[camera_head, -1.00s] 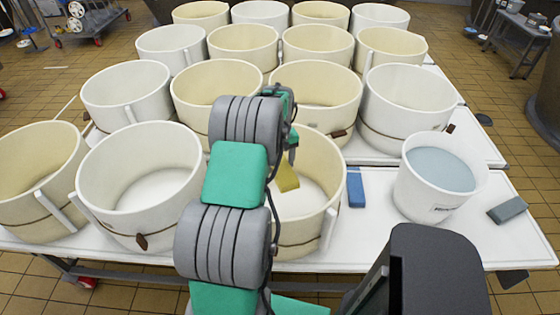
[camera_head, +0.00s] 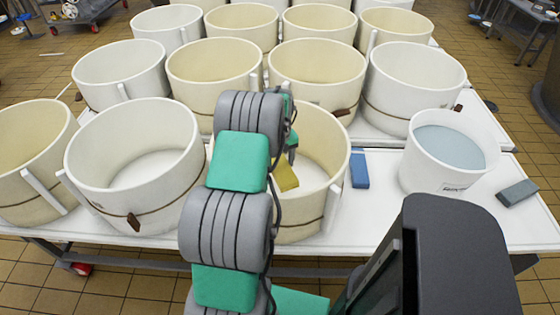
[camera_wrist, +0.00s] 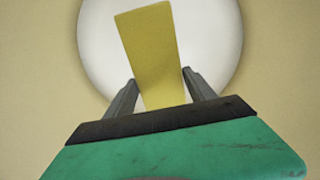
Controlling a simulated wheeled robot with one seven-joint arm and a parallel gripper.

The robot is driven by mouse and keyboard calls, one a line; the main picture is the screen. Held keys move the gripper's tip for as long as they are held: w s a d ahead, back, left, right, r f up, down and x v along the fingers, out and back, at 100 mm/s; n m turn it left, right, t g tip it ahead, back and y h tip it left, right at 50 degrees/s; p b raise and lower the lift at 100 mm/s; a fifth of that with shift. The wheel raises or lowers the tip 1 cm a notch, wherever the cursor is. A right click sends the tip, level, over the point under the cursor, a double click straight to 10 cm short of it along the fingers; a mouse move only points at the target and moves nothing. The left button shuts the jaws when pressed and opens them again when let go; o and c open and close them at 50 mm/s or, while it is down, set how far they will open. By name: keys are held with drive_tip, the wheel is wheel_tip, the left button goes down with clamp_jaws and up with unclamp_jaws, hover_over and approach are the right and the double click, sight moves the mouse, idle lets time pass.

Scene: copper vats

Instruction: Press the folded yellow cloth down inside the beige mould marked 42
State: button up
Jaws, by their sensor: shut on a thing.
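The folded yellow cloth (camera_head: 285,177) hangs over the opening of a beige mould (camera_head: 335,180) in the front row, partly hidden behind my arm. No marking 42 can be read on the mould. My gripper (camera_wrist: 160,88) is shut on the near end of the cloth, which also shows in the wrist view (camera_wrist: 150,45). There the cloth sticks out away from the fingers over the pale round floor of the mould (camera_wrist: 215,45), with the beige wall around it. Whether the cloth touches the mould's floor cannot be told.
A white mould (camera_head: 135,170) stands just left, with further white and beige moulds behind. A blue block (camera_head: 359,168) lies on the white table right of the beige mould. Further right are a white bucket of bluish liquid (camera_head: 450,148) and a grey-blue block (camera_head: 517,192).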

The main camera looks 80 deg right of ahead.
drive_tip(key=shift+f+b, duration=3.35)
drive_tip(key=shift+f, duration=2.1)
drive_tip(key=shift+f+b, duration=0.65)
drive_tip(key=shift+f, duration=0.25)
drive_tip(key=shift+a+f, duration=0.1)
drive_tip(key=shift+f, duration=0.1)
drive_tip(key=o, duration=1.7)
drive_tip(key=shift+r, duration=0.15)
